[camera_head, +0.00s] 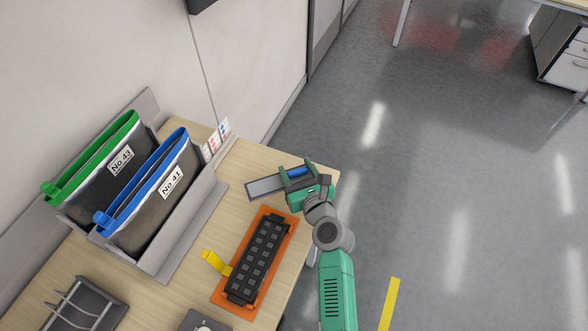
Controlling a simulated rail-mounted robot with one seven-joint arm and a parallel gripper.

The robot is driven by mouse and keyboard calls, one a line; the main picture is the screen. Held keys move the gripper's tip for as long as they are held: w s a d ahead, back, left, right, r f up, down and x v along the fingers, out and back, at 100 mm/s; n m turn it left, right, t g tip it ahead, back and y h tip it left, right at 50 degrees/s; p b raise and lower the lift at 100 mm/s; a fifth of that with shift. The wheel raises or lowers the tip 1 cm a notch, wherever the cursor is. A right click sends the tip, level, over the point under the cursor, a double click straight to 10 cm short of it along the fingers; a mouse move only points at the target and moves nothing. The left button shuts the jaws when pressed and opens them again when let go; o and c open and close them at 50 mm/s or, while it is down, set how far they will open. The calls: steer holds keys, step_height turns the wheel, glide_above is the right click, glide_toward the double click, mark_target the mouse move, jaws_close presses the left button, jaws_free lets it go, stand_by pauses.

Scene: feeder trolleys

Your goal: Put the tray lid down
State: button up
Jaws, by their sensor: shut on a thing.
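The tray lid (265,187) is a flat grey panel with a dark edge. It is held at the back right of the table, and a blue part shows between my fingers. My gripper (298,173), green and dark, is shut on the lid at its right part, which the gripper partly hides. A black tray (258,258) with two rows of square pockets lies uncovered on an orange base (230,299), below the lid in the picture. I cannot tell whether the lid touches the table.
A grey rack (190,232) holds two dark pouches, No 43 (105,172) and No 41 (155,205). A yellow tab (215,262) sits left of the tray. A wire holder (85,305) stands at the lower left. Bare wood (225,215) shows between rack and tray.

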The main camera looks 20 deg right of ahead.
steer(key=w, duration=0.1)
steer(key=w+d+b, duration=0.1)
steer(key=w, duration=0.1)
steer(key=w+b, duration=0.1)
steer(key=w, duration=0.1)
steer(key=shift+w+d+f, duration=0.15)
steer(key=shift+d+f, duration=0.15)
steer(key=shift+d, duration=0.05)
steer(key=shift+f+b, duration=1.75)
steer(key=shift+f, duration=0.7)
steer(key=o, duration=1)
steer(key=shift+f, duration=0.1)
steer(key=shift+s+f, duration=0.15)
steer(key=shift+s, duration=0.05)
steer(key=shift+s+r+p, duration=0.3)
steer(key=shift+r+p, duration=0.65)
steer(key=shift+p, duration=0.05)
steer(key=shift+s+r+p, duration=0.2)
steer(key=shift+s+p, duration=0.2)
steer(key=shift+s, duration=0.2)
steer(key=shift+s+r+p, duration=0.2)
steer(key=shift+s+p, duration=0.15)
steer(key=shift+s, duration=0.25)
steer(key=s, duration=0.3)
steer(key=s+p, duration=0.1)
steer(key=s, duration=0.1)
steer(key=s+r+p, duration=0.1)
steer(key=s, duration=0.2)
steer(key=shift+s, duration=0.35)
